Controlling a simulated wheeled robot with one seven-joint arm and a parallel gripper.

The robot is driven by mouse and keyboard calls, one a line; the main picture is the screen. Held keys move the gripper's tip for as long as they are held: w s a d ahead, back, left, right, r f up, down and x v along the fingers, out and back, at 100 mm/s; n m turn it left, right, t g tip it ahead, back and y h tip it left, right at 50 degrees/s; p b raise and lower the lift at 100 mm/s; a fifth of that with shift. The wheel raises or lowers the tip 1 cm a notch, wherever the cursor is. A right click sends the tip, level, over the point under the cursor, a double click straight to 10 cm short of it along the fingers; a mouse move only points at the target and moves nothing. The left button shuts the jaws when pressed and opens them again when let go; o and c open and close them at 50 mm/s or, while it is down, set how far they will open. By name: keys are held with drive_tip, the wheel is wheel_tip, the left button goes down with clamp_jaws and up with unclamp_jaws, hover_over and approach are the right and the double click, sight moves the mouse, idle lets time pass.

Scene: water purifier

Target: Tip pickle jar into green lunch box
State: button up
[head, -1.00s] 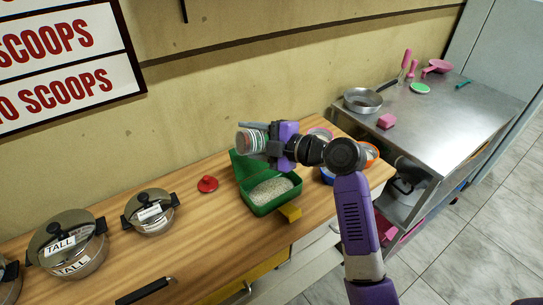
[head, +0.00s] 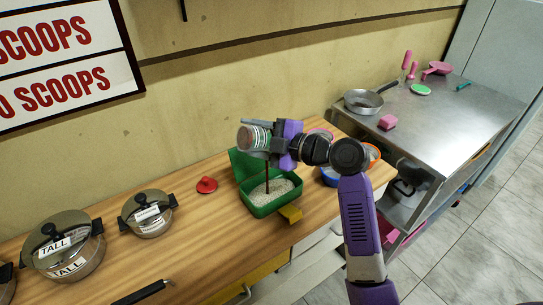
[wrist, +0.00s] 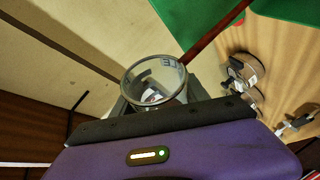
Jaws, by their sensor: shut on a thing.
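My gripper (head: 272,141) is shut on the pickle jar (head: 249,138), a clear jar with a pale label. The jar is tipped on its side above the green lunch box (head: 259,211). A thin dark red-brown stream (head: 267,178) runs from the jar down into the box. The box stands open on the wooden counter, lid raised at the back, with pale grain-like contents (head: 281,187). In the wrist view, the round glass end of the jar (wrist: 152,82) shows beyond my gripper, with the stream (wrist: 214,39) running toward the green box (wrist: 290,10).
A red lid (head: 207,185) lies left of the box. Two steel pots, one (head: 148,215) nearer and one (head: 64,246) further left, stand on the wooden counter (head: 190,240). A yellow block (head: 290,214) sits at the box's front. A steel table (head: 450,105) with a pan (head: 363,101) stands right.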

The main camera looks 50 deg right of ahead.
drive_tip(key=shift+s+d+r+m+t+y+b, duration=0.15)
drive_tip(key=shift+d+r+m+t+y+b, duration=0.25)
drive_tip(key=shift+m+b, duration=0.85)
idle(0.7)
